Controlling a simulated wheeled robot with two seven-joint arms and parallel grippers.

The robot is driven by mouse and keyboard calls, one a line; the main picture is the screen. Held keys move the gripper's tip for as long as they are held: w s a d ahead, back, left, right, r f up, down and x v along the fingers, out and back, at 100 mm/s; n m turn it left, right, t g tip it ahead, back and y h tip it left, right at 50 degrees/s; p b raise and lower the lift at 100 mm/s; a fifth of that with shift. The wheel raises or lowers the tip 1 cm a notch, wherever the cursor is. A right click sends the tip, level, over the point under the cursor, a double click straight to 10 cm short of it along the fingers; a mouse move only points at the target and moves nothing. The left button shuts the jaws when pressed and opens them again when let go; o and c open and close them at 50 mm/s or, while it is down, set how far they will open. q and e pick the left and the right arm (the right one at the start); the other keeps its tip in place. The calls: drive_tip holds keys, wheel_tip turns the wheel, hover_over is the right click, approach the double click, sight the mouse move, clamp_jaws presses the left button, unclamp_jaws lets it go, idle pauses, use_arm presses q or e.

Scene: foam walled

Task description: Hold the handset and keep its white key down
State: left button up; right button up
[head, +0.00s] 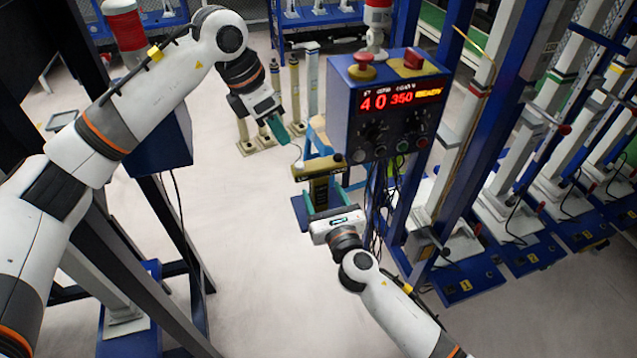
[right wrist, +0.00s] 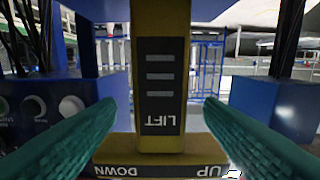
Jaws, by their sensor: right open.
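The handset (head: 318,172) is yellow with a dark front, standing below the control box in the head view. Its white key (head: 299,165) is at the left end of its top bar, with a dark key at the other end. In the right wrist view the handset's yellow body (right wrist: 160,20) has a LIFT label, and its bar reads DOWN and UP. My right gripper (right wrist: 160,103) is open, its teal fingers on either side of the body with gaps. My left gripper (head: 279,128) is above and left of the handset, apart from it; its finger gap is unclear.
The blue control box (head: 392,125) with a lit red display and knobs is right of and above the handset. Dark cables hang beneath it. Blue-and-white columns (head: 480,120) stand at right, yellow-based posts (head: 270,130) behind. Pale floor (head: 240,230) is open at centre left.

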sight(322, 191)
drive_tip(key=shift+x, duration=2.55)
drive_tip(key=c, duration=1.1)
use_arm(q)
clamp_jaws()
use_arm(e)
drive_tip(key=shift+c, duration=0.2)
